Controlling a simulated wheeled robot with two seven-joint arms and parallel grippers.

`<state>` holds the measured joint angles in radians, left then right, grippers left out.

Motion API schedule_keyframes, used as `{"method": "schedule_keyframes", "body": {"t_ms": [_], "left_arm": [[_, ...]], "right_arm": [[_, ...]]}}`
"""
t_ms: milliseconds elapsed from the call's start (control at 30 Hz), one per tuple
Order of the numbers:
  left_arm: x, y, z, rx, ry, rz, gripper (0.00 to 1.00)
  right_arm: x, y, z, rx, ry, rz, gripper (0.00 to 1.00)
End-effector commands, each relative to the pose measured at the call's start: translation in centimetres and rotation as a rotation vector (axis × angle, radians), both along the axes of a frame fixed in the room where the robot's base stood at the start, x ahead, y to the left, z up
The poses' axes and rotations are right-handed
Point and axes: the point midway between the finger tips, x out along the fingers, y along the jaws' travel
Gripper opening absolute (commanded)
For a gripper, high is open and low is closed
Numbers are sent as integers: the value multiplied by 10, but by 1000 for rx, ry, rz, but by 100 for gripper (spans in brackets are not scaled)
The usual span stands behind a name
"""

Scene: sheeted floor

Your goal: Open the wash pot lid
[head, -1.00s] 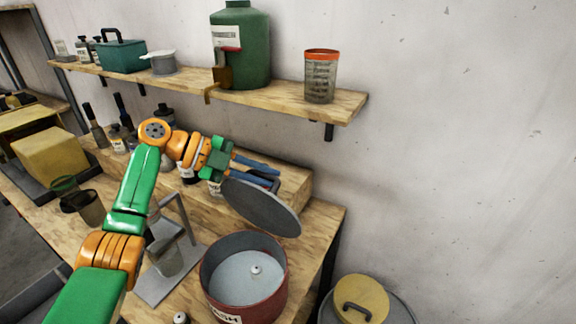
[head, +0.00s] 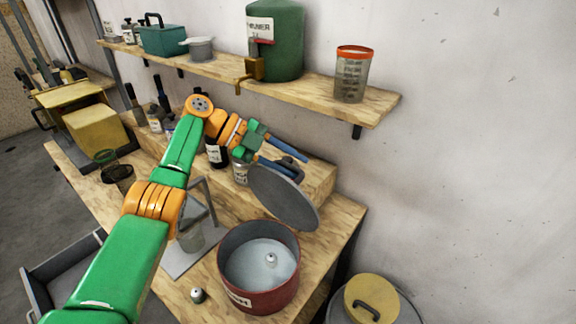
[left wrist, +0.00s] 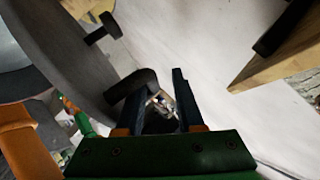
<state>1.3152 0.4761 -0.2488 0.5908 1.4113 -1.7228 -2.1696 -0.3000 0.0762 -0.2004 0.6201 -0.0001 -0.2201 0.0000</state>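The red wash pot (head: 272,296) stands near the right end of the bench with its mouth uncovered. Pale grey contents and a small white knob-like thing (head: 271,258) show inside. Its grey round lid (head: 283,198) stands steeply tilted up behind the pot's rim. My left gripper (head: 292,160) is behind the lid's upper edge, by its dark handle. Its two blue fingers are apart. In the left wrist view the lid (left wrist: 62,60) fills the left side and the dark handle lies close by the left finger. Any contact is unclear. My right gripper is out of view.
A wooden shelf (head: 330,102) above holds a green jug (head: 274,45) and an orange-rimmed measuring cup (head: 352,75). A metal stand with a beaker (head: 190,238) is left of the pot. A yellow-lidded bin (head: 370,297) stands right of the bench.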

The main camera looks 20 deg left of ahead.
Motion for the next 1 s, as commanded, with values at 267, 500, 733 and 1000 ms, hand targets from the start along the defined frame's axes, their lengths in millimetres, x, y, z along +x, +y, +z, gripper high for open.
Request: {"method": "schedule_keyframes", "body": {"t_ms": [267, 500, 733, 1000], "left_arm": [[0, 0, -6, 6, 7, 3, 47], [0, 0, -8, 10, 13, 4, 47], [0, 0, -9, 11, 15, 4, 47], [0, 0, -9, 11, 15, 3, 47]], "right_arm": [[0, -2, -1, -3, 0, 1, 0], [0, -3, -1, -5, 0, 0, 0], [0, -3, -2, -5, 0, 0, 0], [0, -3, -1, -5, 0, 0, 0]]}}
